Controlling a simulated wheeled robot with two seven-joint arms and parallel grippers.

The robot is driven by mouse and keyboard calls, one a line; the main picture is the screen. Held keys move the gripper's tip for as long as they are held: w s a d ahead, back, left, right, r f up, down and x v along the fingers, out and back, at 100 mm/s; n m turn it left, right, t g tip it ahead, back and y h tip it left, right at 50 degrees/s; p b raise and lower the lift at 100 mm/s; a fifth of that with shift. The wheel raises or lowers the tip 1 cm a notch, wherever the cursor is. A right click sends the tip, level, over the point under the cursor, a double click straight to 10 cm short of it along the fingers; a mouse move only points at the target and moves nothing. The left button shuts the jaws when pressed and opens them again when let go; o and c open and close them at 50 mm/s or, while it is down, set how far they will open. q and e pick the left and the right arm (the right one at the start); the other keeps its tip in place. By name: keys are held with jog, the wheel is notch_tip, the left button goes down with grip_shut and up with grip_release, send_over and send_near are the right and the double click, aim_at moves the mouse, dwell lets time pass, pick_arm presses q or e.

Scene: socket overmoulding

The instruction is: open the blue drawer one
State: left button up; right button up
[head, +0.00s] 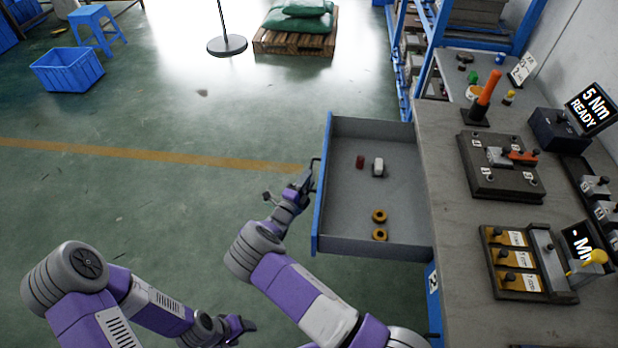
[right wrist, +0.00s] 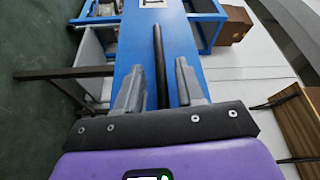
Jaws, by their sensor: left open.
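A drawer with a blue front (head: 322,190) is pulled out from the bench, its grey inside in plain view. A dark bar handle (head: 317,170) stands on its front and also shows in the right wrist view (right wrist: 159,60). My right gripper (head: 290,188) is at this handle; in the right wrist view its fingers (right wrist: 160,88) are apart, one on each side of the bar, with gaps visible. My left gripper (head: 240,328) is open and empty, low over the floor, well away from the drawer.
The drawer holds a red piece (head: 360,161), a white piece (head: 378,167) and two orange rings (head: 379,216). The grey bench top (head: 440,170) on the right carries fixtures and displays.

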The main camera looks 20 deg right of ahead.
jog(key=p+v, duration=0.1)
jog(key=v, duration=0.5)
jog(key=shift+s+a, duration=0.1)
jog(key=shift+r, duration=0.1)
